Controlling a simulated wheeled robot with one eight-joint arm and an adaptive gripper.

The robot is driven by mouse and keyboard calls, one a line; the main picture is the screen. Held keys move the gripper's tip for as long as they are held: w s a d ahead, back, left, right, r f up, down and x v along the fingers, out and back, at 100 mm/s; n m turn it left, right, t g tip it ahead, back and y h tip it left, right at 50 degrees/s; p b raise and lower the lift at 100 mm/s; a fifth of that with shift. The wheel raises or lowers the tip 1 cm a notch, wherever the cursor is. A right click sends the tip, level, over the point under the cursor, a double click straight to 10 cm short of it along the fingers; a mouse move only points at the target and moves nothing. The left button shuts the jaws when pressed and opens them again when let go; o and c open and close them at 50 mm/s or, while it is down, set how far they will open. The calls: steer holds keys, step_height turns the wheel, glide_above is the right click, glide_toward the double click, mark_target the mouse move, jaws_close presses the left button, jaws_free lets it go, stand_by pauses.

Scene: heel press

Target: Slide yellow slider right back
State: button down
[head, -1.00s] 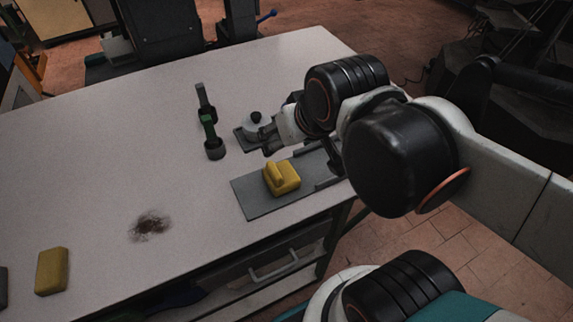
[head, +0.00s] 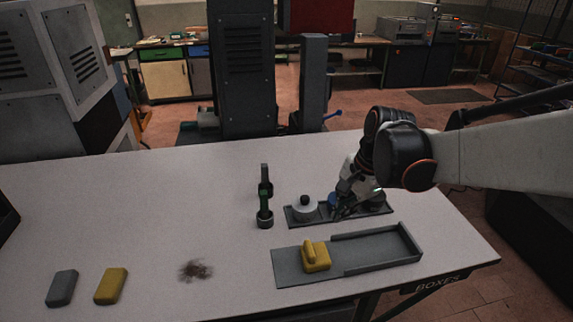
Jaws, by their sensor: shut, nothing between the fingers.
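The yellow slider (head: 316,256) sits at the left part of a grey track (head: 289,268) near the table's front. Its raised handle points up. To its right the track is empty, with raised walls at the back and right end. My gripper (head: 340,212) is shut and empty. It is behind and to the right of the slider, over a second, smaller grey tray (head: 296,219), and does not touch the slider. Whether it touches anything on that tray is hard to tell.
The smaller tray holds a white round piece with a black knob (head: 305,207) and a blue piece (head: 333,200) partly hidden by my gripper. A yellow block (head: 111,286), a grey block (head: 62,288) and a dark smudge (head: 195,270) lie front left.

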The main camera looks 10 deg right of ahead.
steer(key=w+d+f+m+g, duration=0.1)
steer(key=w+d+f+m, duration=0.1)
steer(key=d+f+m, duration=0.1)
steer(key=m+b, duration=0.1)
steer(key=b, duration=0.1)
glide_toward(320, 252)
steer(key=shift+g+y, duration=0.4)
steer(key=d+f, duration=0.2)
steer(key=f, duration=0.1)
steer(key=d+f, duration=0.1)
steer(key=f, duration=0.1)
steer(key=shift+w+d+f, duration=0.1)
steer(key=shift+w+d, duration=0.25)
steer(key=shift+w, duration=0.05)
steer(key=a, duration=0.3)
steer(key=shift+f, duration=0.3)
steer(key=shift+a, duration=0.6)
steer(key=shift+a, duration=0.1)
steer(key=a, duration=0.6)
steer(key=shift+a+b, duration=0.25)
steer(key=shift+b, duration=0.15)
steer(key=shift+d, duration=0.15)
